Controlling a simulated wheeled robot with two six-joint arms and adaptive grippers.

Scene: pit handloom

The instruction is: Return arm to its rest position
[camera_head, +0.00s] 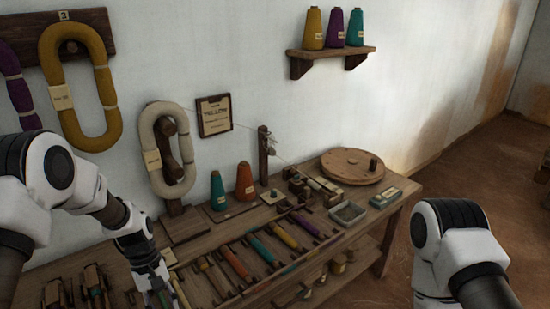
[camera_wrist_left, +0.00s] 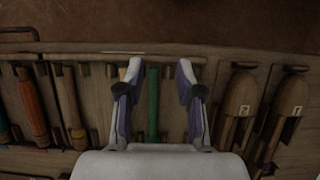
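My left arm reaches down from the left in the head view, with its gripper (camera_head: 160,288) low over the left part of the workbench (camera_head: 375,205). In the left wrist view the two fingers of this gripper (camera_wrist_left: 158,72) stand apart. A green bobbin (camera_wrist_left: 153,105) lies in a slot of the rack below, between the fingers in the picture; I see no contact with it. Part of my right arm shows at the lower right of the head view, over the floor side of the bench; its gripper is not visible.
The rack holds several coloured bobbins, among them an orange one (camera_head: 236,263). Two wooden shuttles (camera_wrist_left: 240,97) lie beside the gripper. Teal (camera_head: 217,190) and orange (camera_head: 245,181) cones, a grey tray (camera_head: 348,214) and a round wooden turntable (camera_head: 352,165) stand behind. Yarn skeins (camera_head: 100,75) hang on the wall.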

